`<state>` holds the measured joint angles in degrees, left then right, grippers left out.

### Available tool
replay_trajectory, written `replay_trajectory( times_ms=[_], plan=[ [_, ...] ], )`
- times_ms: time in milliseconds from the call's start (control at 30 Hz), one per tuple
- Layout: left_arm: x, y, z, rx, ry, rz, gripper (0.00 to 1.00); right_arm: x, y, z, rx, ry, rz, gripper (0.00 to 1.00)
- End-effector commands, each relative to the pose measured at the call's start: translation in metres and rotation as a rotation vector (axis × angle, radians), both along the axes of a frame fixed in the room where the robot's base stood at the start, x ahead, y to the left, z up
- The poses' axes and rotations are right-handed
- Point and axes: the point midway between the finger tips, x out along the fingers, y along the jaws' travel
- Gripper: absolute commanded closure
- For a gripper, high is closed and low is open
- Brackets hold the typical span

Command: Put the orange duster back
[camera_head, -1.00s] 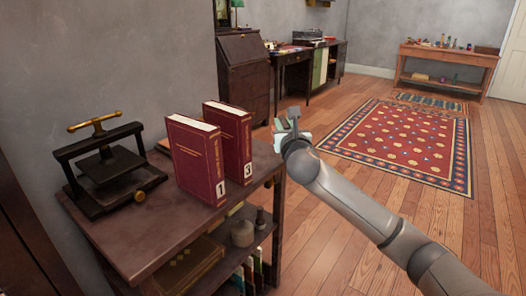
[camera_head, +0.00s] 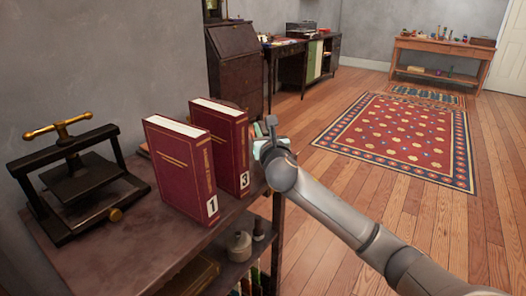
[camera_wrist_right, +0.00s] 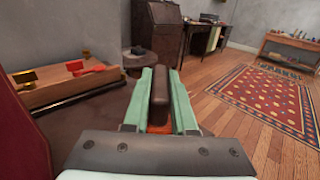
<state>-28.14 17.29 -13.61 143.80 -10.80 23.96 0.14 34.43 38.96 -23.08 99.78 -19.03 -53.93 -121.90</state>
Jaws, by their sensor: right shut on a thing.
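My right gripper (camera_head: 266,140) is just past the red book marked 3, at the far right end of the dark shelf top. In the right wrist view its two pale green fingers (camera_wrist_right: 159,100) are shut on the duster (camera_wrist_right: 159,84), whose dark brown handle stands between them. A bit of orange (camera_wrist_right: 160,128) shows low between the fingers; the rest of the duster is hidden. A wooden rack (camera_wrist_right: 80,91) with a red-handled tool (camera_wrist_right: 86,69) and yellow-ended pieces stands left of the gripper, apart from it. My left gripper is not in view.
Two upright red books, marked 1 (camera_head: 178,165) and 3 (camera_head: 225,135), stand on the dark shelf top (camera_head: 135,245). A black press (camera_head: 85,180) is at the left. The patterned rug (camera_head: 405,140) and wood floor to the right are clear.

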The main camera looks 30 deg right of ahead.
Motion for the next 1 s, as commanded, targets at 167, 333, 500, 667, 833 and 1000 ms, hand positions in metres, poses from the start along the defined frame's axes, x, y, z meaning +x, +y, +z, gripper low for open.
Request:
replay_trajectory(
  times_ms=[167, 333, 500, 667, 833, 1000],
  plan=[
    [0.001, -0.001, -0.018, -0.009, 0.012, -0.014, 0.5, 0.0, 0.0, -0.03, 0.001, 0.002, -0.001, 1.0],
    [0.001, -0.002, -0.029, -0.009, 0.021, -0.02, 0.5, 0.0, 0.0, -0.048, 0.0, -0.001, 0.0, 1.0],
    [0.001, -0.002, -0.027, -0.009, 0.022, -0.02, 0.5, 0.0, 0.0, -0.046, -0.001, -0.002, 0.0, 1.0],
    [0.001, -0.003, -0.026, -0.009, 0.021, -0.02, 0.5, 0.0, 0.0, -0.048, -0.001, -0.001, -0.001, 1.0],
    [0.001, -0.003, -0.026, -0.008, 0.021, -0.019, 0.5, 0.0, 0.0, -0.048, 0.0, -0.001, -0.001, 0.58],
    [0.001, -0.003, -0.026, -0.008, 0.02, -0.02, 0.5, 0.0, 0.0, -0.048, 0.0, -0.001, -0.001, 0.45]
  ],
)
